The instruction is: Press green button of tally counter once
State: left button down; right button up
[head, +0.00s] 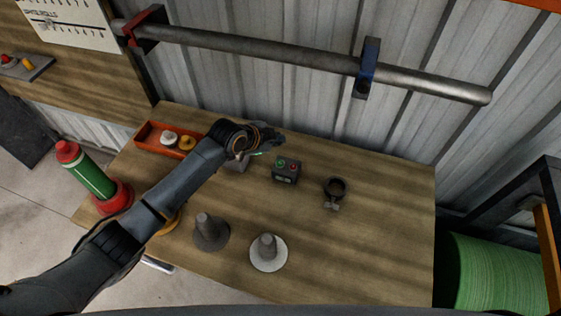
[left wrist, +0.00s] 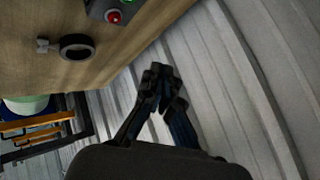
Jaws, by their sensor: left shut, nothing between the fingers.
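The tally counter (head: 286,177) is a small dark box on the wooden table, with a green button (head: 281,163) on its left and a red button (head: 293,166) on its right. My left gripper (head: 277,140) is shut and empty, behind the counter near the corrugated wall and apart from it. In the left wrist view the shut fingers (left wrist: 160,87) point toward the table's back edge. The counter (left wrist: 102,9) is cut by the top edge there, with the red button (left wrist: 114,17) and part of the green one (left wrist: 127,2) showing. My right gripper is not in view.
A dark ring-shaped clamp (head: 335,188) lies right of the counter. An orange tray (head: 148,136) sits at the back left. A grey device (head: 238,163) is partly hidden under my left wrist. The table's right front is clear.

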pick_arm(q)
jog(key=f, duration=0.1)
jog(key=b, duration=0.7)
send_over(278, 164)
notch_tip(278, 164, down, 7)
jog(key=shift+d+r, duration=0.1)
jog(key=shift+f, duration=0.5)
jog(key=shift+f+b, duration=0.15)
jog(key=shift+b, duration=0.15)
jog(key=shift+f, duration=0.25)
dwell(0.4)
